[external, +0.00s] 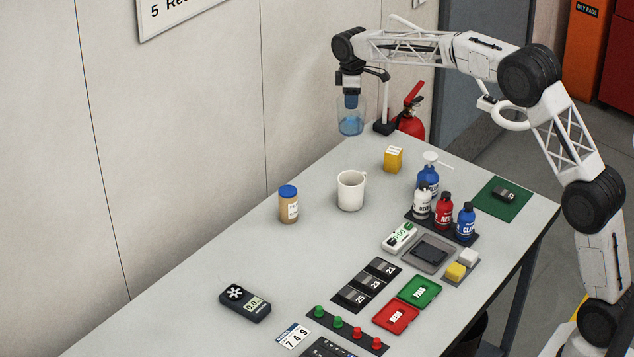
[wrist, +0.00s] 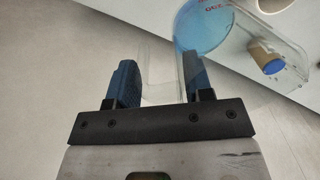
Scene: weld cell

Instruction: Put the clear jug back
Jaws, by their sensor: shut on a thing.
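The clear jug (external: 350,122) holds blue liquid and hangs upright in the air near the far end of the table. My gripper (external: 351,99) is above it and shut on it. In the wrist view, the two blue fingers of my gripper (wrist: 160,80) stand on either side of a clear part of the jug, which looks like its handle. The jug's blue contents (wrist: 203,27) and red markings show at the top. Its exact height over the table cannot be told.
The grey table (external: 235,257) holds a white mug (external: 350,190), a blue-lidded jar (external: 288,204), a yellow box (external: 393,159) and several bottles (external: 444,210). A black stand (external: 384,110) is beside the jug. Bare tabletop lies left of the mug and jar.

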